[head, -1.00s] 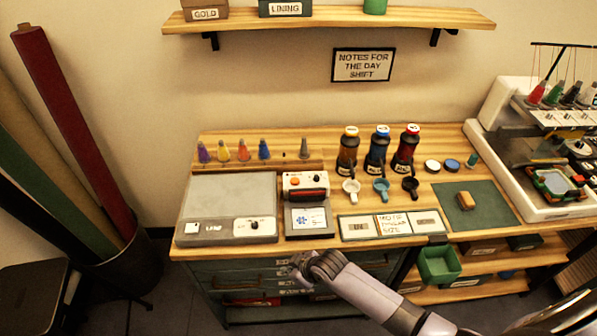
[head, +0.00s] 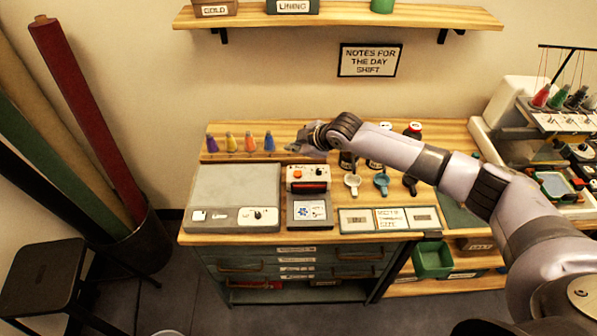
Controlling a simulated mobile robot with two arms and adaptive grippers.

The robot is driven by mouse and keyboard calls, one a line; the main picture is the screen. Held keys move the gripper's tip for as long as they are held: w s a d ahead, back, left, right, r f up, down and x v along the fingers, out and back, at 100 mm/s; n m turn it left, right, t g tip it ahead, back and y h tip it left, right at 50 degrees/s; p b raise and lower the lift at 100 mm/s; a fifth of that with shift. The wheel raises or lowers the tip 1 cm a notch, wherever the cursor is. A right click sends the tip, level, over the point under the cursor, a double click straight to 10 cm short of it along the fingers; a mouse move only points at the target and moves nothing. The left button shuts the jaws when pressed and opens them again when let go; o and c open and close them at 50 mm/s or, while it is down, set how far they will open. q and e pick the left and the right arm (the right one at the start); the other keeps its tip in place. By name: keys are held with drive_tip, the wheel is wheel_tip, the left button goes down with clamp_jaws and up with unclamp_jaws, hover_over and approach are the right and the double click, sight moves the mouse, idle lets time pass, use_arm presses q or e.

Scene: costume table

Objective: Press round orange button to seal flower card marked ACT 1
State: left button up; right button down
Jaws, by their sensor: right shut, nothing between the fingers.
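The small white-and-red sealing device (head: 317,174) stands on the wooden table, with its round orange button (head: 296,172) on the top left. The card with a blue flower (head: 306,212) lies on the grey plate in front of it; its marking is too small to read. My right gripper (head: 293,148) is shut and empty. In the picture it appears just above the device and its button, apart from the button; its exact height is hard to judge. My left gripper is not in view.
A grey flat machine (head: 235,190) stands left of the device. Coloured thread cones (head: 250,142) stand behind. Three scoops (head: 352,181) and labelled panels (head: 391,220) lie to the right. My right arm partly hides the bottles. A wall shelf (head: 340,14) hangs above.

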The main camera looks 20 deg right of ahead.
drive_tip(key=shift+w+d+r, duration=0.15)
drive_tip(key=shift+w+d, duration=0.05)
drive_tip(key=shift+w, duration=0.05)
drive_tip(key=b, duration=0.7)
hover_over(296, 175)
wheel_tip(296, 175, down, 7)
drive_tip(key=shift+r, duration=0.1)
drive_tip(key=shift+f, duration=1)
drive_tip(key=shift+f, duration=0.15)
drive_tip(key=shift+f+b, duration=0.25)
drive_tip(key=shift+b, duration=0.1)
